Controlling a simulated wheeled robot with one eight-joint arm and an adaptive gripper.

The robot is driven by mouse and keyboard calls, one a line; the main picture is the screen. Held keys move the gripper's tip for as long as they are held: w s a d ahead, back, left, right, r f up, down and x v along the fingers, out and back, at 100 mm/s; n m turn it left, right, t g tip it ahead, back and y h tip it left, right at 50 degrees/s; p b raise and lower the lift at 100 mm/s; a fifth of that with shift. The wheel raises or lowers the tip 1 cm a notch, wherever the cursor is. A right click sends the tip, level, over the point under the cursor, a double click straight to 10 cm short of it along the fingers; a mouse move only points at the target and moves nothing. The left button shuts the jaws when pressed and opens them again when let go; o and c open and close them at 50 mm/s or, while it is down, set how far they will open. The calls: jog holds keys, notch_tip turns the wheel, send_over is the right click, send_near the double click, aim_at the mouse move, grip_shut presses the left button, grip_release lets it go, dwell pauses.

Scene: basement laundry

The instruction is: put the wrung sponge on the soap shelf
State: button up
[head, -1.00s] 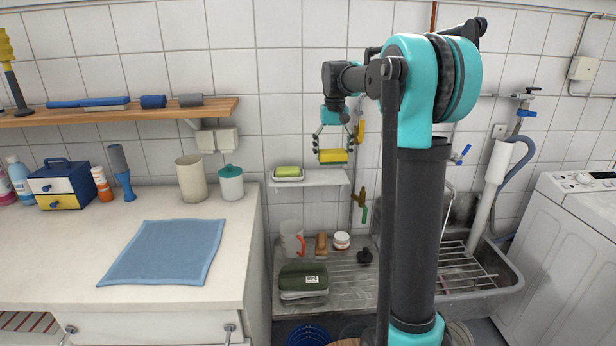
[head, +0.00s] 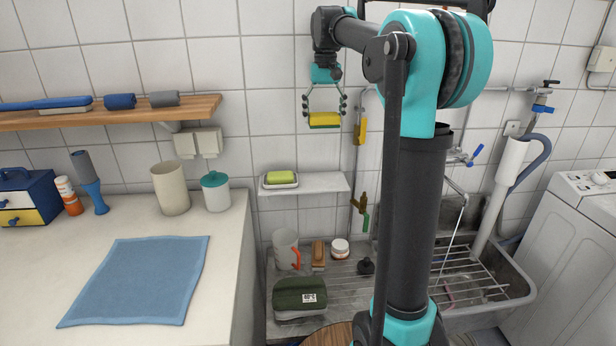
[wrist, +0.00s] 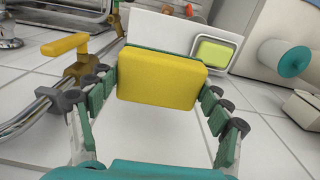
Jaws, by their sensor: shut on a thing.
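My gripper (head: 325,108) is shut on a yellow sponge with a green underside (head: 324,119). It holds the sponge in the air near the tiled wall, above the right part of the white soap shelf (head: 318,184). In the wrist view the sponge (wrist: 161,78) sits between the two fingers, and the shelf (wrist: 165,36) shows beyond it, partly hidden by the sponge. A soap dish with a yellow-green bar (head: 280,179) stands on the shelf's left end; the bar also shows in the wrist view (wrist: 213,53). The right part of the shelf is bare.
A pipe with a yellow-handled valve (head: 360,128) runs up the wall just right of my gripper; the yellow handle is close in the wrist view (wrist: 64,44). Below the shelf, a mug (head: 286,250), a brush (head: 318,255) and a jar (head: 339,248) stand on the draining board.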

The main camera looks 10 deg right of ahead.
aim_at(322, 181)
notch_tip(322, 181, down, 19)
jog(key=shift+f, duration=0.2)
dwell(0.3)
jog(key=shift+f, duration=0.1)
jog(key=o, duration=0.9)
notch_tip(322, 181, up, 12)
jog(key=s+d+f+t, duration=0.2)
jog(key=s+f, duration=1)
jog(key=s, duration=0.2)
jog(key=s+d+f+t, duration=0.2)
jog(key=s+f, duration=1.1)
jog(key=s, duration=0.2)
jog(key=shift+s+d+f, duration=0.15)
jog(key=shift+s+f, duration=0.1)
jog(key=shift+s, duration=0.05)
